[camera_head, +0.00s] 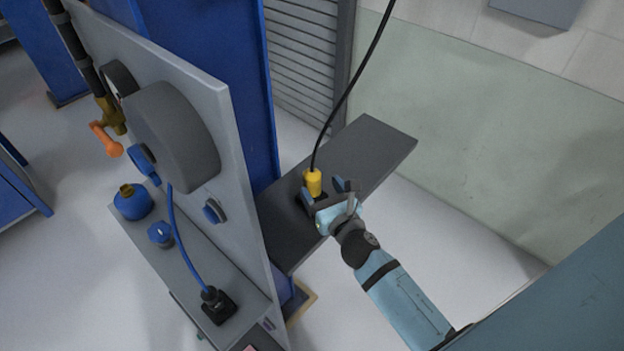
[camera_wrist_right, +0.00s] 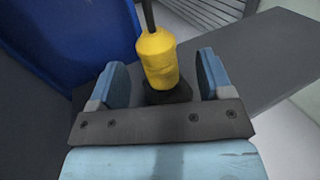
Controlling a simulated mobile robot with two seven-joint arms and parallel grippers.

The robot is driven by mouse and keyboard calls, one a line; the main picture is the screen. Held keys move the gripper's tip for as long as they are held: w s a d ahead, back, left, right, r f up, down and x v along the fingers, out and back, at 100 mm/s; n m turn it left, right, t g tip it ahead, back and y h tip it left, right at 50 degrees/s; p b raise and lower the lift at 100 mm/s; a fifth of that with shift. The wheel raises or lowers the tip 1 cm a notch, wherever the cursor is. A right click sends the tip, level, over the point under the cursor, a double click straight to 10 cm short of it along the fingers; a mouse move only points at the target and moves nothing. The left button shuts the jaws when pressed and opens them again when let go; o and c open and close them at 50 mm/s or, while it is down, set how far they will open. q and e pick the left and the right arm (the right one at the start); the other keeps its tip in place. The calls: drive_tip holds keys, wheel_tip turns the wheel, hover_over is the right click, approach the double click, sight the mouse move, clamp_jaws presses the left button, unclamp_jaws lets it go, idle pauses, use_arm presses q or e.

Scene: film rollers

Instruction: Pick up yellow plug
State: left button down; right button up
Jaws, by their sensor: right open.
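The yellow plug (camera_head: 313,182) stands upright on a dark shelf, with a black cable rising from its top. It seems to sit in a small black base (camera_wrist_right: 167,94), partly hidden by my gripper in the head view. My right gripper (camera_head: 329,193) is at the plug. In the right wrist view the plug (camera_wrist_right: 157,58) is between the two blue fingers of the gripper (camera_wrist_right: 163,80), which are open with a gap on each side. My left gripper is not in view.
The dark shelf (camera_head: 365,147) is otherwise bare. A grey panel (camera_head: 235,140) with a large round reel (camera_head: 180,130) stands to the left. The black cable (camera_head: 350,85) hangs above the shelf.

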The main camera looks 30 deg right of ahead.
sight(315, 178)
drive_tip(key=w+p, duration=0.1)
drive_tip(key=w, duration=0.3)
drive_tip(key=shift+a+r, duration=0.1)
drive_tip(key=shift+w, duration=0.45)
drive_tip(key=c, duration=1.1)
drive_tip(key=shift+o, duration=0.2)
drive_tip(key=shift+r+p, duration=0.3)
drive_tip(key=shift+r, duration=0.3)
wheel_tip(315, 178, up, 19)
drive_tip(key=p, duration=0.2)
drive_tip(key=shift+f, duration=0.2)
